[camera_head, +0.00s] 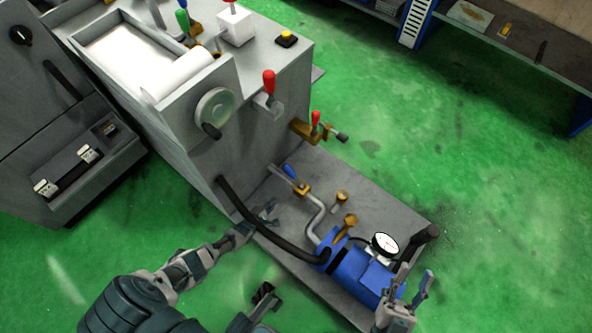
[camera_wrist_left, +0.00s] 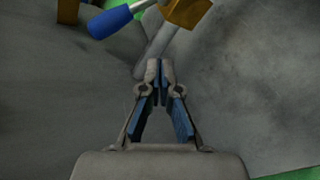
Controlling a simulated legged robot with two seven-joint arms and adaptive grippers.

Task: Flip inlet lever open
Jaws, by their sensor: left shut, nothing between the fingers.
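A blue-handled lever (camera_head: 290,171) sits on a brass valve (camera_head: 302,188) in the pipe above the grey base plate. No label shows whether it is the inlet lever. In the left wrist view the blue handle (camera_wrist_left: 110,21) points left from the brass valve body (camera_wrist_left: 187,10) at the top edge. My left gripper (camera_head: 270,208) is below and left of the valve in the head view, apart from it. In the wrist view its fingertips (camera_wrist_left: 159,68) are together and empty, just below the handle and pipe. My right gripper (camera_head: 413,280) is open near the blue pump's right end.
A blue pump (camera_head: 355,272) with a pressure gauge (camera_head: 385,243) stands on the base plate (camera_head: 375,200). A black hose (camera_head: 262,229) arches close to my left gripper. Red-handled levers (camera_head: 268,82) (camera_head: 315,119) are on the grey machine. Green floor is clear to the right.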

